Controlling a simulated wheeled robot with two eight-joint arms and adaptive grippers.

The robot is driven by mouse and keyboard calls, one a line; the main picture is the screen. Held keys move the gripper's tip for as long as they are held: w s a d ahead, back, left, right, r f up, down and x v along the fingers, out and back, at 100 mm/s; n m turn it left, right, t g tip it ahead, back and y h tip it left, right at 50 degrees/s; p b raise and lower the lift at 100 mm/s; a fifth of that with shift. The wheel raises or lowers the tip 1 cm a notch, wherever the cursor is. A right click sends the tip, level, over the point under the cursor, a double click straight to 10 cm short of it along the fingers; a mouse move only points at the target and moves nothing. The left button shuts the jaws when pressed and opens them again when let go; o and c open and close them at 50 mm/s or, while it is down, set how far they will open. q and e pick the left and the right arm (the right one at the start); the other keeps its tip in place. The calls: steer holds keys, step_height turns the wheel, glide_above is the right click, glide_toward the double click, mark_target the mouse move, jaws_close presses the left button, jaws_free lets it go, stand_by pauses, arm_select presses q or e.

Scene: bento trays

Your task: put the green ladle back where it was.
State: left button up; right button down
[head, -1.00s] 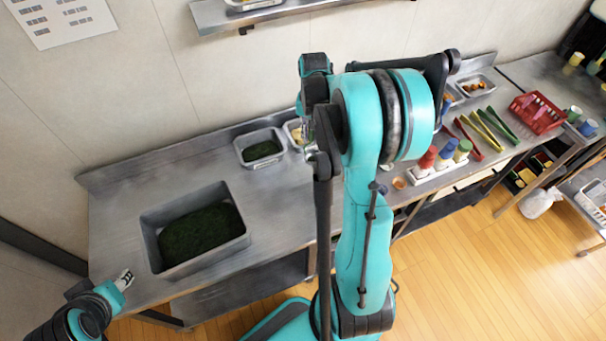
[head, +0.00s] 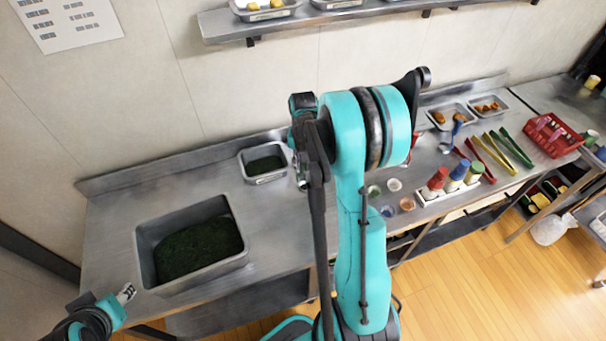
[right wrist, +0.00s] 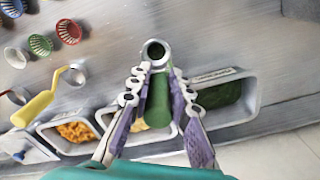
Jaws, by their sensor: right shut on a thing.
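The green ladle (right wrist: 157,104) shows in the right wrist view, its green handle between the fingers and a round metal bowl (right wrist: 155,52) beyond the fingertips. My right gripper (right wrist: 150,85) is shut on it, above the counter and near the small trays. In the head view my right gripper (head: 301,180) is largely hidden by my own arm, and the ladle cannot be made out. My left gripper (head: 126,293) is at the counter's left front, beside the large tray; its jaws are too small to read.
A small tray of green food (head: 264,175) stands near the back wall, a large deep tray (head: 150,235) at left. The wrist view shows a yellow ladle (right wrist: 40,103), a tray of orange food (right wrist: 75,150) and several coloured cups (right wrist: 68,31). Squeeze bottles (head: 455,177) stand right.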

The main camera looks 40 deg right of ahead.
mark_target(303, 171)
steer(key=shift+w+f+b, duration=0.1)
steer(key=shift+f+b, duration=0.35)
steer(key=shift+f, duration=1.6)
steer(key=c, duration=1.4)
jaws_free()
steer(key=shift+f, duration=0.15)
